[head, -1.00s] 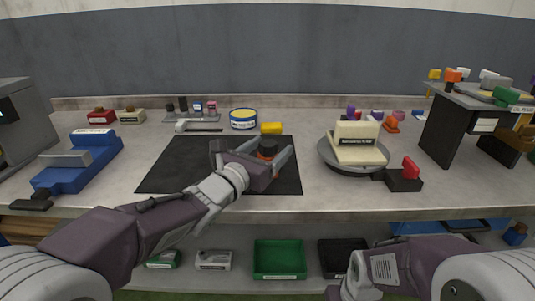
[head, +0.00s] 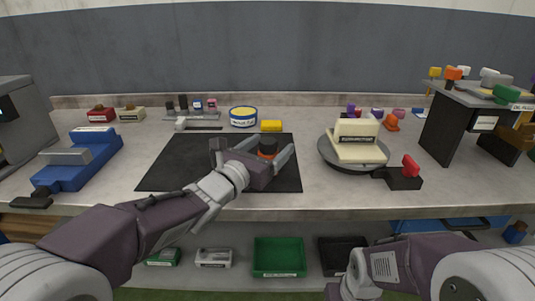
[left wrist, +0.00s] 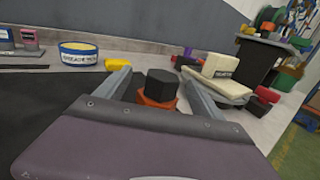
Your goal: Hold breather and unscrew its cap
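The breather (head: 267,154) stands on the black mat (head: 185,165), with an orange lower part and a dark cap (head: 268,144) on top. In the left wrist view the black many-sided cap (left wrist: 157,87) sits above the orange body (left wrist: 154,107). My left gripper (head: 256,150) is low over the mat with its fingers spread, one on each side of the breather. In the left wrist view gaps show between the fingers and the cap. The breather's base is hidden behind the gripper body. My right arm (head: 410,267) is low at the bottom right; its fingertips are not visible.
A yellow block (head: 271,126) and a grease tin (head: 243,116) stand behind the mat. A round turntable (head: 375,165) carrying a cream block (head: 356,132) is to the right, with a red-handled switch (head: 410,168) beside it. A blue vise (head: 85,160) is at left.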

